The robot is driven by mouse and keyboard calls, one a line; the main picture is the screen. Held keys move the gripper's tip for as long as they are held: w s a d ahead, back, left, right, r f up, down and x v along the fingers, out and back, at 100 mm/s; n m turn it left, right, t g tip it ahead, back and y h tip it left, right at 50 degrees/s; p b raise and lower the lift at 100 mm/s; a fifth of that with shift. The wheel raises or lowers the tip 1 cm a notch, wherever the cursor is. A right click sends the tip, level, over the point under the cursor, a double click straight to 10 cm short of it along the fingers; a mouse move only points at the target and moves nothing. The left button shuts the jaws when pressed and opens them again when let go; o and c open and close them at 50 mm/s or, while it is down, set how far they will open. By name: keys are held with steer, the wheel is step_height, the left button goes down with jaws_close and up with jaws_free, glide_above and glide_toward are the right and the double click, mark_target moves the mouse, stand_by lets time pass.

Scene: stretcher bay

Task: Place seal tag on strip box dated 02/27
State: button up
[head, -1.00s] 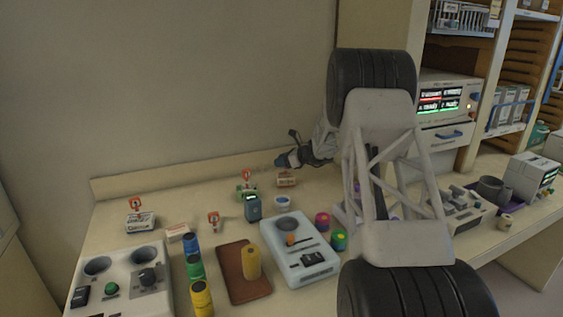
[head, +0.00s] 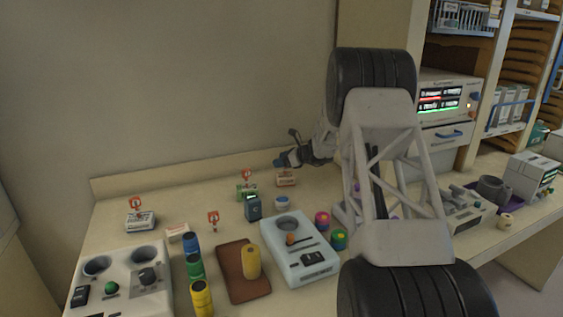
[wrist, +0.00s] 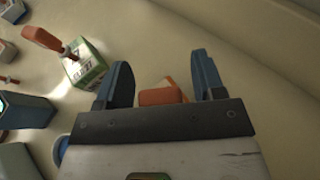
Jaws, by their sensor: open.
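My gripper (head: 284,162) is open, with its blue fingers spread (wrist: 160,62), at the back of the counter. An orange-and-white box (head: 286,179) lies just below it; an orange-and-white item shows between the fingers in the wrist view (wrist: 160,96), partly hidden by the gripper body. A green-and-white box (head: 246,190) with a red tag on top stands left of the gripper; its label in the wrist view (wrist: 85,65) seems to end in 27. A white box (head: 140,222) with a red tag stands at far left. A small red tag piece (head: 213,218) stands alone. Other dates are unreadable.
A pale box (head: 178,233), a blue container (head: 253,207), colored cylinders (head: 194,268), a brown pad (head: 232,262) and a grey-white device (head: 300,262) crowd the counter. A control panel (head: 120,280) is at front left. The back wall is close behind the gripper.

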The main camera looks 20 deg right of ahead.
steer(key=v, duration=1.2)
stand_by(0.6)
steer(key=s+a+r+n+g+h, duration=0.15)
steer(key=s+a+r+n, duration=0.25)
steer(key=s+a, duration=0.45)
steer(key=s+a+r+n+g+h, duration=0.1)
steer(key=s+a+r+n+g, duration=0.3)
steer(key=s+a, duration=0.45)
steer(key=s+a+r+n+g+h, duration=0.1)
steer(key=s+a+r+n, duration=0.35)
steer(key=s+a, duration=0.4)
steer(key=s+a+f+n+h, duration=0.1)
steer(key=s+n, duration=0.3)
steer(key=s, duration=0.7)
steer(key=s+a+f+n+h, duration=0.2)
steer(key=s+a+n+h, duration=0.1)
steer(key=s, duration=0.8)
steer(key=s+a+f+n+h, duration=0.1)
steer(key=s+a+n+h, duration=0.1)
steer(key=s+n, duration=0.5)
steer(key=s+a, duration=0.1)
steer(key=s, duration=0.4)
steer(key=shift+a+f, duration=0.2)
steer(key=shift+a, duration=0.2)
